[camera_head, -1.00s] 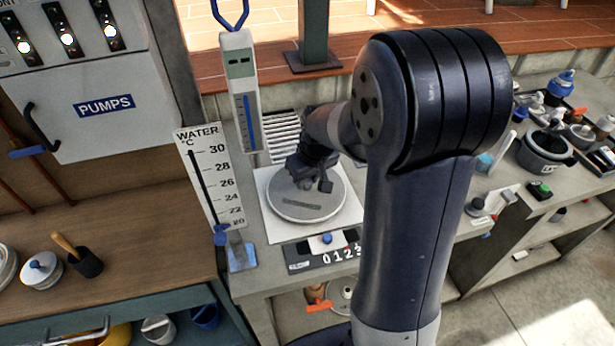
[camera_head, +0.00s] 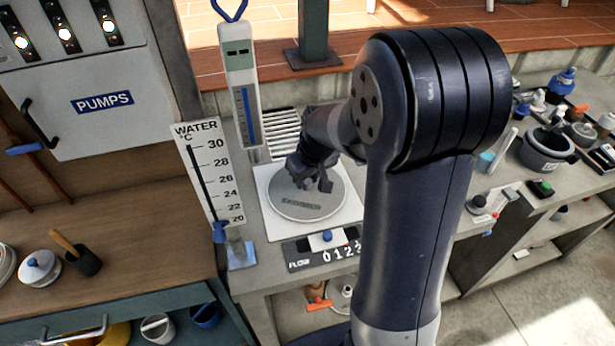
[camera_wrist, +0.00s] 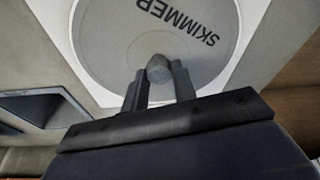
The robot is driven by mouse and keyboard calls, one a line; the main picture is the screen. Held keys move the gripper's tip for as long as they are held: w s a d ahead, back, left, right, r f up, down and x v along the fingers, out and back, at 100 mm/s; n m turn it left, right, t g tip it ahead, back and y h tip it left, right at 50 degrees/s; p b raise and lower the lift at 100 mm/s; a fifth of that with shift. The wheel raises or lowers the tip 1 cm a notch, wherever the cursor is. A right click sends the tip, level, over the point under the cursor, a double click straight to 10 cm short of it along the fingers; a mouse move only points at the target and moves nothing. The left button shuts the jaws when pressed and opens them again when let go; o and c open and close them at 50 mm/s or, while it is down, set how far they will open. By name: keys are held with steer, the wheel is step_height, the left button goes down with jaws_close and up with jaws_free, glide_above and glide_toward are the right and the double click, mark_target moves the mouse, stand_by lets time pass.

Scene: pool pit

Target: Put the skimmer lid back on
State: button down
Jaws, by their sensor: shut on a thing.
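The skimmer lid (camera_head: 306,207) is a round grey disc lettered SKIMMER. It lies flat over a white square plate (camera_head: 268,222) on the grey bench. In the wrist view the lid (camera_wrist: 115,45) fills the top, with a small round knob (camera_wrist: 158,68) near its lower edge. My gripper (camera_wrist: 157,78) has one finger on each side of this knob and is shut on it. In the head view my gripper (camera_head: 318,182) stands over the lid. The opening under the lid is hidden, so I cannot tell whether the lid sits fully down.
A slatted grate (camera_head: 283,130) lies behind the plate. A water temperature gauge (camera_head: 208,175) and a blue-scaled meter (camera_head: 243,95) stand at left. A flow counter (camera_head: 325,250) is at the front edge. A pot (camera_head: 546,152) and small items crowd the right bench.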

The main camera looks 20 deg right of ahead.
steer(key=shift+f, duration=0.15)
steer(key=c, duration=0.9)
jaws_free()
steer(key=shift+r+p, duration=1.75)
steer(key=shift+r, duration=0.8)
steer(key=shift+r+p, duration=1.45)
steer(key=shift+r, duration=0.55)
